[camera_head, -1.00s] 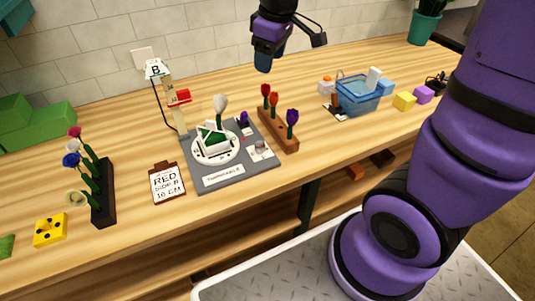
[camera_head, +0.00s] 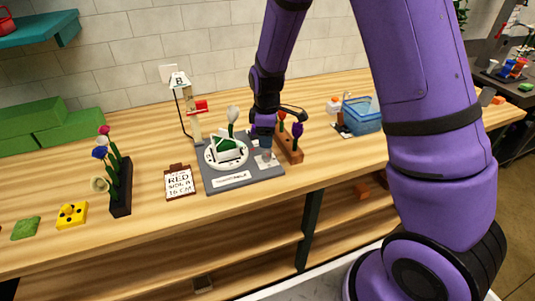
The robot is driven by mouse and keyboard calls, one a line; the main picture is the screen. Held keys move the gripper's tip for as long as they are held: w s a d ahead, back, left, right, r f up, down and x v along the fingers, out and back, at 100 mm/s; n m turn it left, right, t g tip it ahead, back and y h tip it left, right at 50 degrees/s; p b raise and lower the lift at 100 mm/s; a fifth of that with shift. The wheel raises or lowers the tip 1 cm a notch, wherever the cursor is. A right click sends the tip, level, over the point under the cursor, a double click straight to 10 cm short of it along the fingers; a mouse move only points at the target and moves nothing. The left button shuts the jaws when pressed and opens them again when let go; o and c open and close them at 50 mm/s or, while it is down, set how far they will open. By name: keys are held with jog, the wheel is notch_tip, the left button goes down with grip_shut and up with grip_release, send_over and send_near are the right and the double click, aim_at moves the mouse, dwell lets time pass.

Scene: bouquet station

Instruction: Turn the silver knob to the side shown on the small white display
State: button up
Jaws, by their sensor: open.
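The grey station board (camera_head: 214,183) carries a round white dial plate with a green piece on it. The silver knob (camera_head: 267,156) sits on a small white plate at the board's right side, with its top partly hidden. The small white display (camera_head: 180,81) tops a post behind the board and shows a black "B". My gripper (camera_head: 264,139) points down just above the knob. It is open, but its fingers are dark and small; I cannot tell whether they straddle or touch the knob.
A clipboard card (camera_head: 179,182) reads "RED SIDE A 16 CM". A wooden flower block (camera_head: 291,150) stands close right of my gripper. A white flower (camera_head: 233,114) rises behind the dial. A dark flower rack (camera_head: 121,190) stands left; a blue basket (camera_head: 362,115) is farther right.

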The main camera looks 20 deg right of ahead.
aim_at(267, 153)
notch_tip(267, 153, down, 7)
jog(key=shift+w+f, duration=0.1)
jog(key=shift+f, duration=0.05)
dwell(0.4)
jog(key=c, duration=0.9)
